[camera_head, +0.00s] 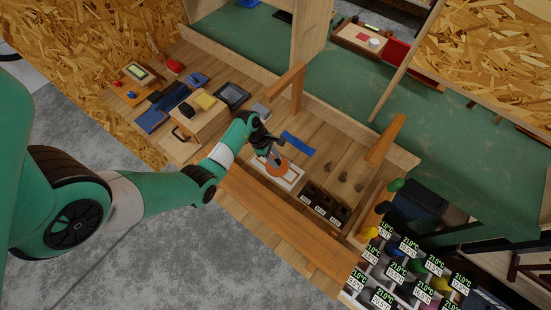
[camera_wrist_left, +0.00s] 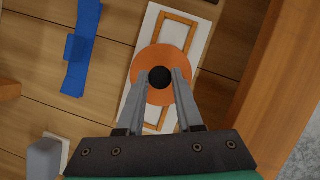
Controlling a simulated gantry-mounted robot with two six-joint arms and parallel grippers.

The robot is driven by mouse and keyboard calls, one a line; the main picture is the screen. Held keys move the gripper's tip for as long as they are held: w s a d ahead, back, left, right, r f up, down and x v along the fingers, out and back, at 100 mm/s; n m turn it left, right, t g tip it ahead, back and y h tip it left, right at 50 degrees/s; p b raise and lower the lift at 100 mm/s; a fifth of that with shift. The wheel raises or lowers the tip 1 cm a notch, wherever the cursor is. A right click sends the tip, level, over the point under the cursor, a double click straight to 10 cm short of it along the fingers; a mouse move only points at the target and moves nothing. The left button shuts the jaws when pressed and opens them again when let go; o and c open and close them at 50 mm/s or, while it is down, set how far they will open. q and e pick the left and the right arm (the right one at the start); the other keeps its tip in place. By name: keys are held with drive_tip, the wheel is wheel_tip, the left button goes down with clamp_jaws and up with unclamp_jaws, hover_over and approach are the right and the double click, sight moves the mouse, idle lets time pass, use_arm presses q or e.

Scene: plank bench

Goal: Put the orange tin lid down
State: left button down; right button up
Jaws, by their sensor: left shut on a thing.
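The orange tin lid (camera_wrist_left: 160,58) is a round disc with a black knob (camera_wrist_left: 159,79) at its middle. My left gripper (camera_wrist_left: 164,78) is shut on the black knob, with one finger on each side. In the head view the lid (camera_head: 277,167) is below my left gripper (camera_head: 273,154). The lid is over a white board (camera_wrist_left: 128,120) with orange rectangular outlines; I cannot tell whether it touches the board. My right gripper is not in view.
Blue tape (camera_wrist_left: 82,45) lies on the planks left of the board. A dark box with white labels (camera_head: 325,205) stands to the right. A wooden rail (camera_head: 290,235) runs along the bench's front edge. Several small items lie at the bench's left end.

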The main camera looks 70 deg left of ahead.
use_arm(q)
drive_tip(key=c, duration=0.6)
unclamp_jaws()
drive_tip(key=shift+o, duration=0.2)
drive_tip(key=shift+r+p, duration=0.3)
drive_tip(key=shift+r, duration=0.05)
drive_tip(key=p+v, duration=0.3)
drive_tip(key=v, duration=0.9)
